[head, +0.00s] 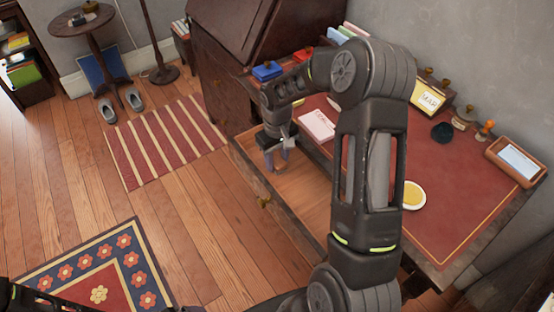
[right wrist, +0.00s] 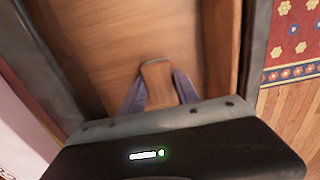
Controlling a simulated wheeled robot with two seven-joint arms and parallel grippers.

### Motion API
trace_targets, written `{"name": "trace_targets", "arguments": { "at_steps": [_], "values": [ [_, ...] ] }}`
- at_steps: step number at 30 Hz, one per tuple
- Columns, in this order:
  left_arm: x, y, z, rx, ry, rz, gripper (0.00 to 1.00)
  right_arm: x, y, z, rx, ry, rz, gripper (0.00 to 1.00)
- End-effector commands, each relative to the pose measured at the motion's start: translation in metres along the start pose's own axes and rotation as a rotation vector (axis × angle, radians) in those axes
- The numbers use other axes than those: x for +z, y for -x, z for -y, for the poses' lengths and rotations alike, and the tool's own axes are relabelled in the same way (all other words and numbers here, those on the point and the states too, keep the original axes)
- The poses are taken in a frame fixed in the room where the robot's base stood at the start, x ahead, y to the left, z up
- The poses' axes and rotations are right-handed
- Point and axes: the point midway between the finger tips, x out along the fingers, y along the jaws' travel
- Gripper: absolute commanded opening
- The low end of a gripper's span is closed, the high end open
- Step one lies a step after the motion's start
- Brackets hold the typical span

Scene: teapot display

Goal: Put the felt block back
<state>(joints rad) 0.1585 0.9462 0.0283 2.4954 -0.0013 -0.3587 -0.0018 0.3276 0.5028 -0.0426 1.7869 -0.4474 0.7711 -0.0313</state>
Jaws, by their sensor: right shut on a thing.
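My right gripper (head: 276,162) is low over the open drawer (head: 302,186) of the desk, its fingers pointing down. It is shut on a small brown, wood-coloured block, which I take for the felt block (right wrist: 158,84). In the right wrist view the block is between the two bluish-grey fingers, over the drawer's wooden floor (right wrist: 125,30). Any felt face is hidden, and I cannot tell whether the block touches the floor. My left gripper is not in view; only part of a dark arm shows at the bottom left of the head view.
On the red desk top (head: 460,200) are a pink notebook (head: 317,125), a yellow round thing (head: 413,195), a dark teal thing (head: 441,132), a stamp with an orange handle (head: 486,129) and a framed tablet-like thing (head: 517,161). The drawer's walls stand close around the gripper.

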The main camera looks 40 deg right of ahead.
Motion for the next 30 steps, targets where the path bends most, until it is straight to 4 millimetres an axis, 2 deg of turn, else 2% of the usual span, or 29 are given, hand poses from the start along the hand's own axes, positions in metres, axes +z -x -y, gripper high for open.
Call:
{"name": "trace_targets", "arguments": {
  "at_steps": [2, 3, 5, 14, 19, 23, 30],
  "values": [
    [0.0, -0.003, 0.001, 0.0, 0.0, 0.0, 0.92, 0.002, -0.007, 0.001, -0.002, 0.001, 0.004, 0.0],
    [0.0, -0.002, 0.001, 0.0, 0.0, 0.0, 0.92, 0.002, -0.005, 0.001, -0.003, 0.001, 0.005, 0.41],
    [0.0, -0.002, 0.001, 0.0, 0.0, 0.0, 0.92, 0.002, -0.006, 0.001, -0.003, 0.001, 0.006, 0.46],
    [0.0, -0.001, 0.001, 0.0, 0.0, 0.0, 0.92, 0.004, -0.007, 0.002, -0.006, 0.0, 0.011, 0.46],
    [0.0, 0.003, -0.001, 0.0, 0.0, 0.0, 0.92, 0.003, 0.004, 0.003, -0.006, 0.0, 0.009, 0.46],
    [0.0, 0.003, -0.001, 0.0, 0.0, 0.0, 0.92, 0.002, 0.026, 0.002, -0.004, 0.0, 0.004, 0.46],
    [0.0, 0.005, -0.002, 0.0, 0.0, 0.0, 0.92, 0.0, 0.08, 0.001, -0.002, 0.0, 0.0, 0.46]
  ]
}}
